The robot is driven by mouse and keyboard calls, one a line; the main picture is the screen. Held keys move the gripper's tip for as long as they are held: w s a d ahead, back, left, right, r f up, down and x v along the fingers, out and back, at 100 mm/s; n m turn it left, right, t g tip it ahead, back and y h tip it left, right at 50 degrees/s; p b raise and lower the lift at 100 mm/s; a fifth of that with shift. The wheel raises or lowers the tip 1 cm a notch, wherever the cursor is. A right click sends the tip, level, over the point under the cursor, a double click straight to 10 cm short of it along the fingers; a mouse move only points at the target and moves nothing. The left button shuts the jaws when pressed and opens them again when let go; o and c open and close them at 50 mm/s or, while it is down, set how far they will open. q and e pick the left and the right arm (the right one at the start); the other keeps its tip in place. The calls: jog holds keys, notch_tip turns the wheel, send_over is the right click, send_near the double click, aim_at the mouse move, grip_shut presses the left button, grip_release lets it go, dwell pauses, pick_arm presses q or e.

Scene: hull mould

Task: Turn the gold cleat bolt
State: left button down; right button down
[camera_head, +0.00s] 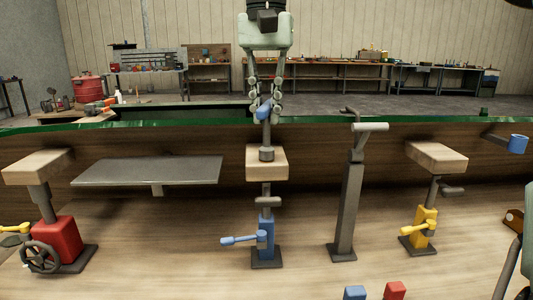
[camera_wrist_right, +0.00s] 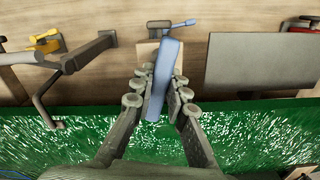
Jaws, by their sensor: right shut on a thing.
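My right gripper (camera_head: 264,104) hangs from the top middle of the head view, fingers down. It is shut on a blue-handled tool (camera_wrist_right: 162,80), which lies between its fingers in the right wrist view. A grey shaft and a wider grey end run below the blue handle, in front of a wooden block (camera_head: 280,163); I cannot tell whether they touch it. The yellow prop (camera_head: 425,218) with a yellow lever stands at the right, beneath another wooden block. I cannot clearly make out a gold cleat bolt. My left gripper is not in view.
A blue prop (camera_head: 265,236) stands below the middle block, and a red prop (camera_head: 57,238) with a handwheel stands at the left. A grey plate (camera_head: 150,170) and a tall grey post (camera_head: 349,205) flank the middle. A green rim (camera_head: 180,122) runs behind.

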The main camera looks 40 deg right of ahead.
dwell(0.5)
jog(key=shift+r, duration=2.45)
jog(key=shift+m, duration=0.3)
jog(key=m, duration=0.3)
jog(key=r+m, duration=0.1)
jog(key=m, duration=0.2)
jog(key=shift+r, duration=0.1)
jog(key=m, duration=0.5)
jog(key=shift+w+r+m, duration=0.1)
jog(key=shift+r+m, duration=0.3)
jog(key=shift+f, duration=0.15)
jog(key=shift+f+b, duration=0.9)
jog(key=shift+f, duration=1.25)
jog(key=shift+f+b, duration=0.55)
jog(key=shift+f, duration=0.65)
jog(key=shift+r, duration=0.1)
